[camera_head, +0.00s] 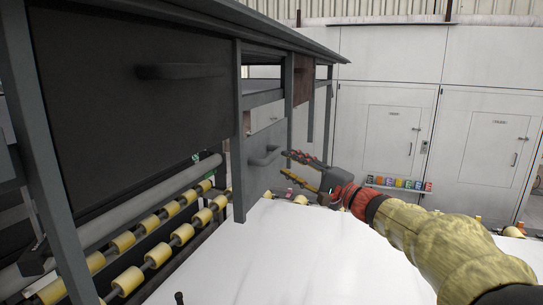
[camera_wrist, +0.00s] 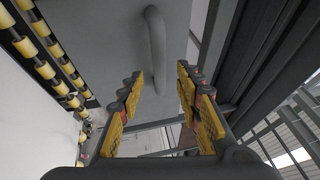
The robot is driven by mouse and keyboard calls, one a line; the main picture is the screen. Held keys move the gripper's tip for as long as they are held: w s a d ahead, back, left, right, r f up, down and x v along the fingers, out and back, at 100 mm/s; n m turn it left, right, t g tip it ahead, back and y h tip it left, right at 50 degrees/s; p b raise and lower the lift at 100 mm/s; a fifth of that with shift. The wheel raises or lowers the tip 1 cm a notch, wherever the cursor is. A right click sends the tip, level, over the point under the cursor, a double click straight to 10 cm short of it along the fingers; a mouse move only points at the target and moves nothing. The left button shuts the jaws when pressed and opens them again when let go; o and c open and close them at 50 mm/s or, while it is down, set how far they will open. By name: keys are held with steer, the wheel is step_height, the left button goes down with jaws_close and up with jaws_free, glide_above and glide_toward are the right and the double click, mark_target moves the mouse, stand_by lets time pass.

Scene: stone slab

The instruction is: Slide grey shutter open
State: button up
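The grey shutter (camera_head: 262,137) is an upright flat panel below the dark bench frame; it also fills the upper middle of the wrist view (camera_wrist: 105,35). Its curved grey bar handle (camera_head: 264,157) sticks out from the panel. In the wrist view the handle (camera_wrist: 155,42) runs from the top edge down into the gap between my fingers. My gripper (camera_head: 284,162), with yellow and red pads, is open just right of the handle. In the wrist view its fingertips (camera_wrist: 160,74) are spread to either side of the handle's line. I cannot tell whether either finger touches it.
A dark drawer front (camera_head: 140,95) with its own handle hangs at the left. Grey posts (camera_head: 238,130) stand close left of the shutter. Yellow rollers (camera_head: 157,250) line the lower left. A white slab (camera_head: 285,260) lies below my arm. Small coloured items (camera_head: 400,184) sit by white cabinets behind.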

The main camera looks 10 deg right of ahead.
mark_target(273, 156)
steer(key=p+x, duration=0.2)
steer(key=x, duration=0.5)
steer(key=shift+w+a, duration=0.2)
steer(key=shift+w, duration=0.05)
steer(key=shift+c, duration=0.2)
steer(key=c, duration=0.8)
steer(key=shift+f, duration=0.1)
jaws_close()
